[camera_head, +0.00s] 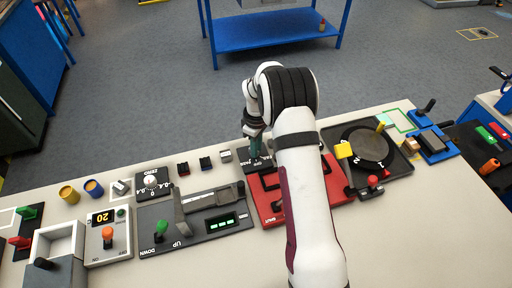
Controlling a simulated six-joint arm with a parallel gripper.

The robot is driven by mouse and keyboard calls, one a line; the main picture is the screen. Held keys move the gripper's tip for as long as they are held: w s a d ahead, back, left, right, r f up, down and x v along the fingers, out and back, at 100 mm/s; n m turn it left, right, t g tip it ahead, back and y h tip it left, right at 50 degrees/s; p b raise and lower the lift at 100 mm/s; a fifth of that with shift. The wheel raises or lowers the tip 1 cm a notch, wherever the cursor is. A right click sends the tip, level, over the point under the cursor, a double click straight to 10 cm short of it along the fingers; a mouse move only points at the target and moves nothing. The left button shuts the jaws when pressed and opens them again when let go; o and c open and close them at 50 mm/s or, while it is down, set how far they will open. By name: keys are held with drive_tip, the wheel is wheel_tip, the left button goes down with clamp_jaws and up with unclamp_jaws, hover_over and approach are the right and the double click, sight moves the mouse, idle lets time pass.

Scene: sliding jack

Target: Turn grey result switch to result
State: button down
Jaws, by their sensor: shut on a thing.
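My gripper (253,154) reaches down from my white arm onto a small dark grey panel (266,163) at the back edge of the table, behind the red block. White lettering shows on this panel, but it is too small to read. The gripper is shut on the switch on this panel, which I take to be the grey result switch. The fingers and arm hide the switch itself, so I cannot tell which way it points.
The red block (267,212) lies just in front, partly behind my arm. A round black turntable (365,150) is to the right. A dark panel with a grey lever (180,215) and a zero dial (153,183) are to the left. Small blocks (205,163) sit nearby.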

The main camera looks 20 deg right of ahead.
drive_tip(key=shift+n, duration=0.9)
drive_tip(key=c, duration=0.9)
unclamp_jaws()
drive_tip(key=shift+o, duration=0.2)
wheel_tip(320, 180, up, 16)
